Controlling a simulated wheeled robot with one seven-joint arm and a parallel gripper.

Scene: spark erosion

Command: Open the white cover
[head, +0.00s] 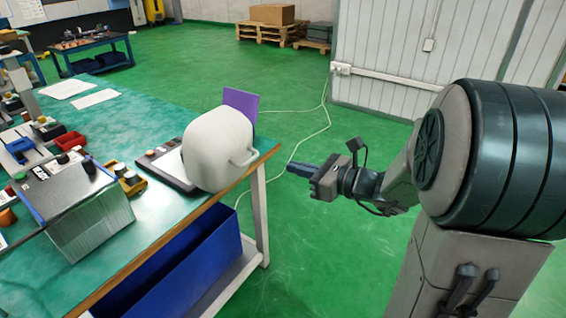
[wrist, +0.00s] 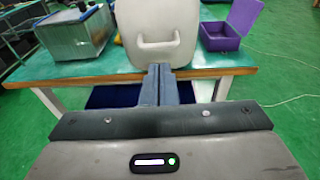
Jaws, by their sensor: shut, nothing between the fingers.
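The white cover (head: 216,150) is a rounded box-like shell with a handle on its side, near the right corner of the green-topped table. It sits down over a dark base with buttons. In the wrist view the white cover (wrist: 157,20) is straight ahead at the top, its handle (wrist: 158,47) facing me. My gripper (head: 292,170) is off the table's right side, apart from the cover, pointing toward it. In the wrist view my gripper (wrist: 160,68) has its two fingers together with nothing between them, just below the handle in the picture.
The green table (head: 160,104) has a metal box (head: 82,215) at left and a purple open box (wrist: 228,30) beside the cover. A blue bin (head: 180,262) is under the tabletop. Green floor between my gripper and the table is clear except for a thin cable (head: 310,135).

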